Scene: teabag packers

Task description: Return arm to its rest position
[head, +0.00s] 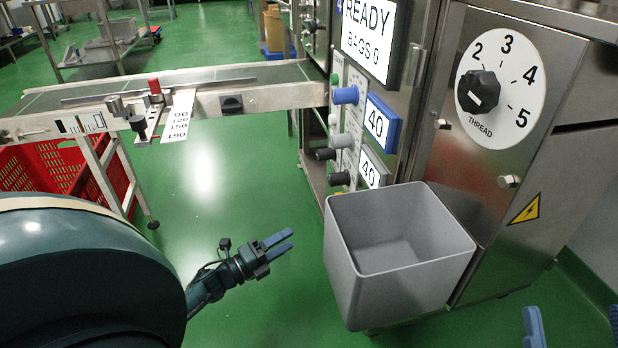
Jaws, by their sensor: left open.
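My left gripper (279,245) is at the lower middle of the head view, over the green floor. Its two blue fingers point right, towards the grey bin, with a narrow gap between them and nothing in it. It is apart from the bin and the machine. My left arm comes in from the lower left, and its large dark rounded link fills that corner. At the bottom right, a light blue finger-like part (534,328) shows, cut off by the frame; it may belong to my right gripper, whose jaws I cannot make out.
An open, empty-looking grey bin (343,262) stands right of my left gripper, before the steel machine with a thread dial (501,90) and a READY screen (368,35). A conveyor (262,98) crosses behind. A red crate (40,170) is left. Green floor (225,185) is clear between.

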